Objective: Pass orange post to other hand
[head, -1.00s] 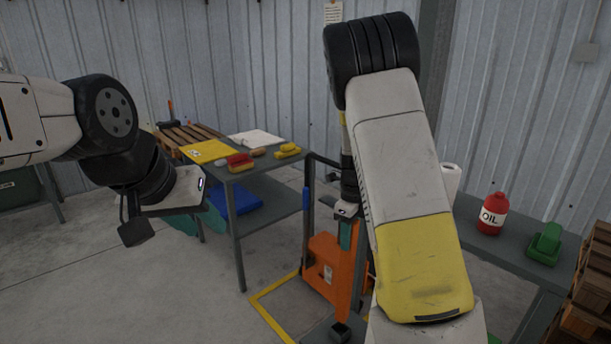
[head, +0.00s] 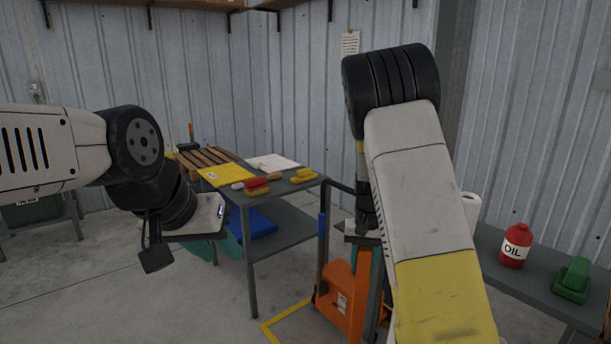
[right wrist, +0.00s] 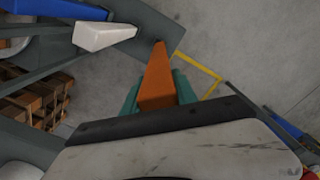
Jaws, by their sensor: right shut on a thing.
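The orange post (right wrist: 158,75) is in the right wrist view, pointing away from the wrist, with teal fingers on both sides of it. In the head view, the orange post (head: 363,270) hangs below my right wrist, partly hidden by my forearm. My right gripper (right wrist: 158,92) is shut on the post. My left gripper (head: 222,250) is at the left in the head view, well apart from the post. Its teal fingers are mostly hidden behind its own wrist, so its opening does not show clearly.
A grey table (head: 283,200) behind my left gripper carries a yellow folder (head: 226,175), brushes and papers, with a blue item (head: 252,222) on its lower shelf. An orange machine (head: 341,298) stands on the floor. A bench at right holds a red oil bottle (head: 515,246).

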